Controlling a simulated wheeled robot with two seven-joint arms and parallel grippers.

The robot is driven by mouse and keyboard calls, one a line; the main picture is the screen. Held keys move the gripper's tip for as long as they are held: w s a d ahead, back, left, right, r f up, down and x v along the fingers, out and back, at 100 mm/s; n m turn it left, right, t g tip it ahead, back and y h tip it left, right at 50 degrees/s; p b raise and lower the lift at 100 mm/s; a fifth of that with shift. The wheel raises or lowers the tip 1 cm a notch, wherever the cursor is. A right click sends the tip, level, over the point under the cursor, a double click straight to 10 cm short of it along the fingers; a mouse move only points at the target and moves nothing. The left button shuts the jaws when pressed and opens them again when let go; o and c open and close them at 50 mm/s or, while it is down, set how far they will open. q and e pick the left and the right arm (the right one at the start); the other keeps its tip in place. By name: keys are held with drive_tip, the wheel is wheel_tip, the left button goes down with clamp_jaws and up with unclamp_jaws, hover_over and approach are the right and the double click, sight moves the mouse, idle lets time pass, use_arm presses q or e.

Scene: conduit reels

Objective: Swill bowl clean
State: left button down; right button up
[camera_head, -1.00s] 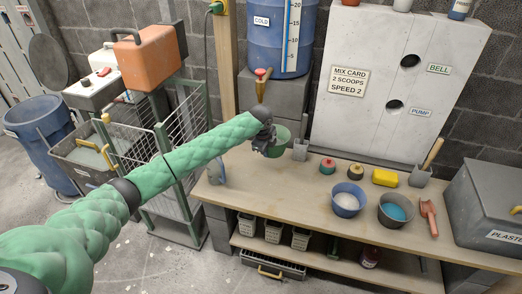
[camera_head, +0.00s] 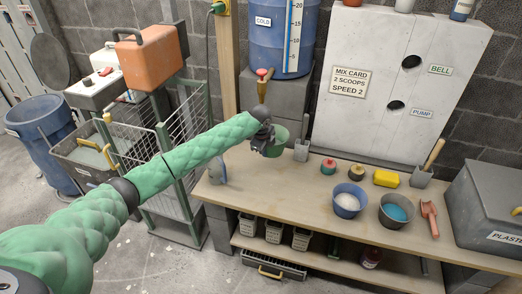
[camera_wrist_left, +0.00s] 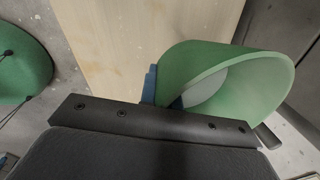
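The green bowl (camera_head: 280,141) is at my left gripper (camera_head: 267,146), beneath the brass tap with a red knob (camera_head: 263,73) of the blue COLD barrel (camera_head: 277,38). In the left wrist view the bowl (camera_wrist_left: 215,72) is tilted, its mouth facing right, with a paler patch inside; I cannot tell whether that is liquid. Blue finger pads (camera_wrist_left: 164,92) meet the bowl's wall, and the gripper looks shut on it. The dark gripper body hides part of the grip. My right gripper is not in view.
On the bench (camera_head: 290,192) stand a blue bowl of white powder (camera_head: 349,200), a grey bowl of blue liquid (camera_head: 396,211), a red scoop (camera_head: 429,217), a yellow sponge (camera_head: 386,178) and a grey holder (camera_head: 302,150). A wire cart (camera_head: 185,130) stands left.

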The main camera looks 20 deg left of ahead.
use_arm(q)
drive_tip(key=shift+d, duration=0.45)
drive_tip(key=shift+w+d, duration=0.1)
drive_tip(key=shift+d, duration=0.1)
drive_tip(key=shift+a, duration=0.2)
drive_tip(key=shift+d, duration=0.15)
